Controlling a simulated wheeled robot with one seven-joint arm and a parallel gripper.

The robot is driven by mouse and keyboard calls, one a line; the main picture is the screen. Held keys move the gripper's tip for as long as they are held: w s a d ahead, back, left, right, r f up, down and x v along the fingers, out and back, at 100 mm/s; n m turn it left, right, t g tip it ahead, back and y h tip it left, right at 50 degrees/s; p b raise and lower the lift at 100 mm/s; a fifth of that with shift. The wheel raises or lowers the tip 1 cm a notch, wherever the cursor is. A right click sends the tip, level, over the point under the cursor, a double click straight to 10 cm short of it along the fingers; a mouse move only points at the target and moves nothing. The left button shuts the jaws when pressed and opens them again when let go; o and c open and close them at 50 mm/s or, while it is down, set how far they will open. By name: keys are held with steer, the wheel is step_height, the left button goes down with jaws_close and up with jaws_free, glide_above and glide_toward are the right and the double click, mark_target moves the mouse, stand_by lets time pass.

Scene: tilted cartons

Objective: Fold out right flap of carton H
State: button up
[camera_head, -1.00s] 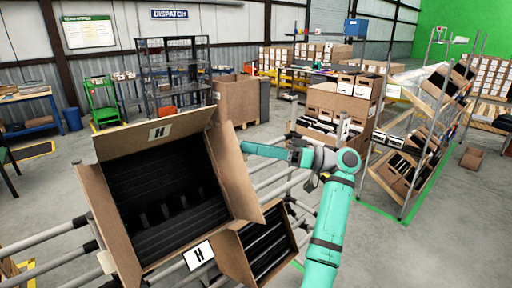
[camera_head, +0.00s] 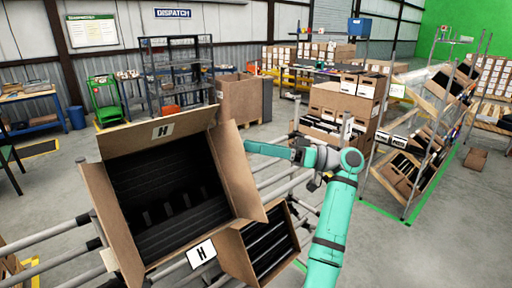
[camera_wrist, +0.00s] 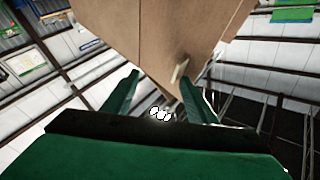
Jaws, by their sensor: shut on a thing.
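Carton H is a tilted brown box (camera_head: 126,238) with a dark, ribbed inside, on the left of the head view. An H label is on its raised back flap (camera_head: 140,142), and another H label (camera_head: 201,252) is at its front. Its left flap (camera_head: 97,195) stands out to the side. Its right flap (camera_head: 234,172) stands up and leans outward to the right. My gripper (camera_head: 249,147) is at the outer side of this flap, near its upper part. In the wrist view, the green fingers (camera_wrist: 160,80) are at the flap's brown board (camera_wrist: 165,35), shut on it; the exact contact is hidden.
A second, lower carton with dark contents (camera_head: 237,262) sits close to the right of carton H. Metal rollers and rails (camera_head: 285,180) run beside and beneath the cartons. A shelf rack with tilted cartons (camera_head: 425,150) stands at the right. Open floor lies between.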

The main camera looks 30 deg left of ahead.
steer(key=shift+s+a+f, duration=0.15)
steer(key=shift+a+f, duration=0.25)
steer(key=shift+c, duration=0.3)
steer(key=shift+w+d+f, duration=0.1)
steer(key=shift+w+d, duration=0.25)
steer(key=shift+c, duration=0.9)
steer(key=v, duration=0.7)
steer(key=r+v, duration=0.1)
steer(key=v, duration=0.2)
steer(key=shift+d, duration=0.4)
steer(key=shift+c, duration=0.3)
steer(key=shift+f, duration=0.15)
